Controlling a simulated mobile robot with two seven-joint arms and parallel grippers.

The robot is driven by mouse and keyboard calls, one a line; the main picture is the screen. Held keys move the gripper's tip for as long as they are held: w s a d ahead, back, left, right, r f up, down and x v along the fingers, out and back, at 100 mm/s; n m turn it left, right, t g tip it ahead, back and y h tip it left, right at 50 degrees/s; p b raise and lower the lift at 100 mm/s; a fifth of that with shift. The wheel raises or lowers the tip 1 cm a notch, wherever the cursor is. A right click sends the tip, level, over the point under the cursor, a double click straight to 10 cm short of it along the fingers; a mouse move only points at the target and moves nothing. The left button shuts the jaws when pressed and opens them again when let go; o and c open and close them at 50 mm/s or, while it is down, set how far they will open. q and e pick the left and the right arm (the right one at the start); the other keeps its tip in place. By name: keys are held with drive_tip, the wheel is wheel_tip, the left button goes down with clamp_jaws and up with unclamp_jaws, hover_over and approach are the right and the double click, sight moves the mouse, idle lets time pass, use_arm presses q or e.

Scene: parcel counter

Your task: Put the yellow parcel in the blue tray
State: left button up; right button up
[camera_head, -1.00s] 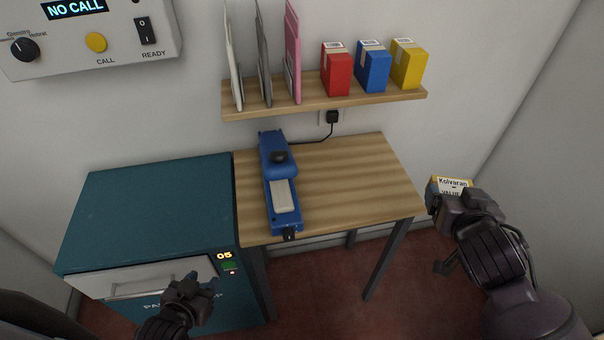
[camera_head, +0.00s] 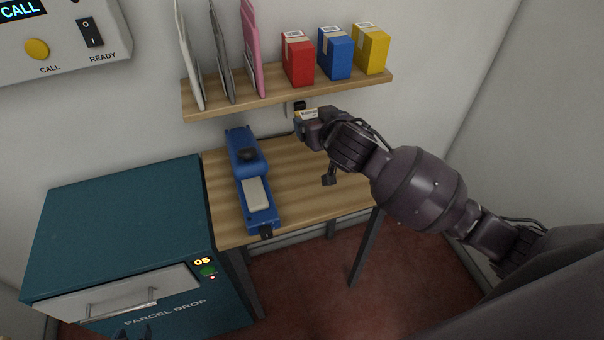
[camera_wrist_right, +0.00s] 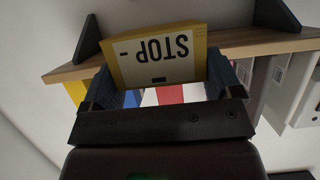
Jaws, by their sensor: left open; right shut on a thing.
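The yellow parcel (camera_head: 371,50) stands upright at the right end of the wall shelf, beside a blue and a red one. My right gripper (camera_head: 306,116) is shut on a small yellow box with a white label (camera_head: 308,113), held just below the shelf's front edge. In the right wrist view the label of this held box (camera_wrist_right: 157,56) reads "STOP -" upside down, between the fingers (camera_wrist_right: 165,88). Only the tips of my left gripper (camera_head: 132,334) show at the bottom edge; it is open. I cannot make out a blue tray.
The shelf (camera_head: 290,92) also bears a blue parcel (camera_head: 335,54), a red parcel (camera_head: 298,60) and upright folders. A blue device (camera_head: 247,165) with a pale pad lies on the wooden table (camera_head: 300,190). A teal parcel-drop cabinet (camera_head: 125,225) with a handled drawer stands left.

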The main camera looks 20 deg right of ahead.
wheel_tip(320, 180, down, 14)
drive_tip(key=shift+r+b, duration=0.1)
drive_tip(key=shift+b, duration=0.85)
drive_tip(key=shift+f, duration=0.85)
wheel_tip(320, 180, down, 3)
drive_tip(key=shift+f+b, duration=0.15)
drive_tip(key=shift+b, duration=0.3)
drive_tip(key=shift+f, duration=0.15)
use_arm(q)
drive_tip(key=f, duration=0.4)
drive_tip(key=shift+s, duration=0.4)
use_arm(e)
drive_tip(key=shift+f, duration=0.1)
